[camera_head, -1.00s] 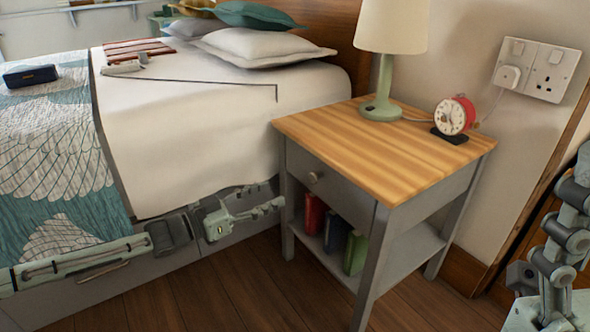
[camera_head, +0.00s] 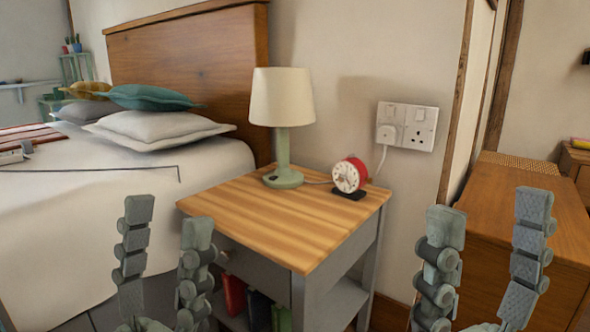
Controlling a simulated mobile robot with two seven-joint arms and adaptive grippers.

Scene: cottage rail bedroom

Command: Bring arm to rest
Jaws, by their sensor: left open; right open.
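My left gripper (camera_head: 168,225) is at the lower left, fingers pointing up and spread apart, with nothing between them. It shows in front of the bed and the near left corner of the nightstand. My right gripper (camera_head: 490,218) is at the lower right, also upright, open and empty. It shows in front of the wall and a wooden cabinet. Both grippers are at about the same height in the head view. The lower parts of both arms are cut off by the bottom edge.
A nightstand (camera_head: 262,205) stands between the grippers, bearing a green lamp (camera_head: 283,150) and a red clock (camera_head: 349,175). The bed (camera_head: 90,200) is at left. A wooden cabinet (camera_head: 510,220) is at right. A wall socket (camera_head: 407,126) holds a plug.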

